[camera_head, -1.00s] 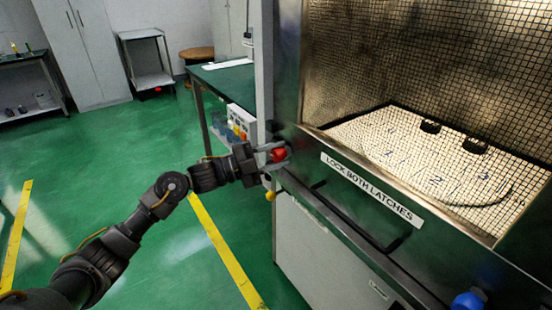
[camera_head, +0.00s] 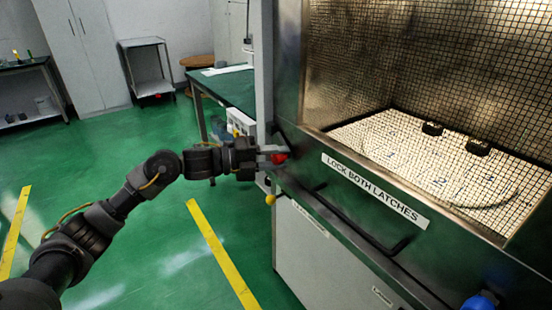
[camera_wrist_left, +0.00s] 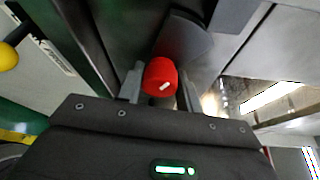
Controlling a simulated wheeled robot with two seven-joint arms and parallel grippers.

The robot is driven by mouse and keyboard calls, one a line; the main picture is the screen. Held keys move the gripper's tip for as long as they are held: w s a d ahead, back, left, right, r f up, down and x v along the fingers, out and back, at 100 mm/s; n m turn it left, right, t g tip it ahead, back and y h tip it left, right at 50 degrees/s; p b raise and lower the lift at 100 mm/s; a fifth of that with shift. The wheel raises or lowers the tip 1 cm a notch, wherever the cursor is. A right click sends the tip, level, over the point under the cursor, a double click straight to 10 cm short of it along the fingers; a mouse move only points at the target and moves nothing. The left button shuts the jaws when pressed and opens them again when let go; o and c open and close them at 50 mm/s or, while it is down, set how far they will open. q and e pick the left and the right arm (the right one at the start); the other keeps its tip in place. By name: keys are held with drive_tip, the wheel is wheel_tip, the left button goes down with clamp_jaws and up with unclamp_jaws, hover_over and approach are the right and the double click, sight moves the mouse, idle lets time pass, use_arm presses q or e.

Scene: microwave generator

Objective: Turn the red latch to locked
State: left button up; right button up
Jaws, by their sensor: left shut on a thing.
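The red latch (camera_head: 280,158) is a red knob on the left front edge of the metal cabinet. In the left wrist view the red knob (camera_wrist_left: 160,77) shows a short white mark on its face. My left gripper (camera_head: 273,155) is shut on the red latch, with one finger on each side of it in the left wrist view (camera_wrist_left: 160,88). The cabinet front carries a label (camera_head: 375,190) reading "LOCK BOTH LATCHES". A blue knob (camera_head: 480,301) sits at the lower right of the front. My right gripper is not in view.
A black handle bar (camera_head: 365,232) sticks out below the label. A small yellow ball (camera_head: 270,199) is just below my left gripper. Behind the mesh window, a pale floor (camera_head: 440,175) holds two small black objects.

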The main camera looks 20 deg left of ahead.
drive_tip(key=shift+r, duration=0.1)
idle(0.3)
use_arm(q)
drive_tip(key=o, duration=1)
drive_tip(key=shift+w, duration=0.1)
drive_tip(key=v, duration=1.1)
drive_tip(key=shift+r, duration=0.1)
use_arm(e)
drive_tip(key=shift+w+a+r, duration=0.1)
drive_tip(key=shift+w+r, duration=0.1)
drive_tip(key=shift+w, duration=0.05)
use_arm(q)
drive_tip(key=shift+w, duration=0.1)
